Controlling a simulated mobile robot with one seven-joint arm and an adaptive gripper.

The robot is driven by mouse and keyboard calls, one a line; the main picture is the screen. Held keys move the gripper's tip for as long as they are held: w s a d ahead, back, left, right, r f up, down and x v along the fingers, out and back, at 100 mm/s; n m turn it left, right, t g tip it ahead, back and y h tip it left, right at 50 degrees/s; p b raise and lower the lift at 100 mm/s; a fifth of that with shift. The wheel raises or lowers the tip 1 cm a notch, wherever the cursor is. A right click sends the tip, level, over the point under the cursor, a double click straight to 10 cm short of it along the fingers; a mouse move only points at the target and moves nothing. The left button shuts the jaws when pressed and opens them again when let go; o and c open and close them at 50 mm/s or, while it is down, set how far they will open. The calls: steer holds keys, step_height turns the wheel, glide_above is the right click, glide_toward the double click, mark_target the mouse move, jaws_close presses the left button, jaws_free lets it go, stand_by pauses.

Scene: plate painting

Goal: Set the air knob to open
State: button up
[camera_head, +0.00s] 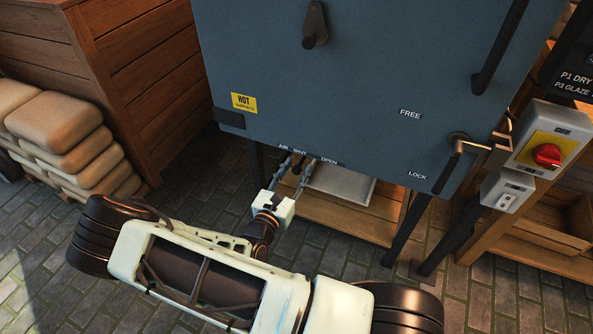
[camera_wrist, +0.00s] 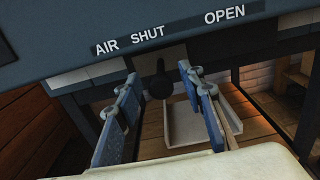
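The air knob (camera_wrist: 161,86) is a dark, rounded knob under the front edge of the blue-grey kiln, below the word SHUT in the wrist view. The label strip (camera_wrist: 170,34) reads AIR, SHUT, OPEN from left to right, with OPEN to the right of the knob. My gripper (camera_wrist: 158,92) is open, its two blue-padded fingers on either side of the knob with gaps visible. In the head view my gripper (camera_head: 294,165) reaches up under the kiln's lower edge at the labels, and its fingers largely hide the knob there. Whether the fingertips reach fully around the knob is unclear.
A pale tray (camera_wrist: 198,122) lies on a wooden shelf below the kiln. The kiln door (camera_head: 370,80) carries a HOT SURFACE sticker and a latch handle (camera_head: 459,148) between FREE and LOCK. A red switch (camera_head: 546,155) stands right. Sacks (camera_head: 62,135) are stacked left.

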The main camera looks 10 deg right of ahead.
jaws_close()
stand_by(0.3)
steer(key=shift+d, duration=0.1)
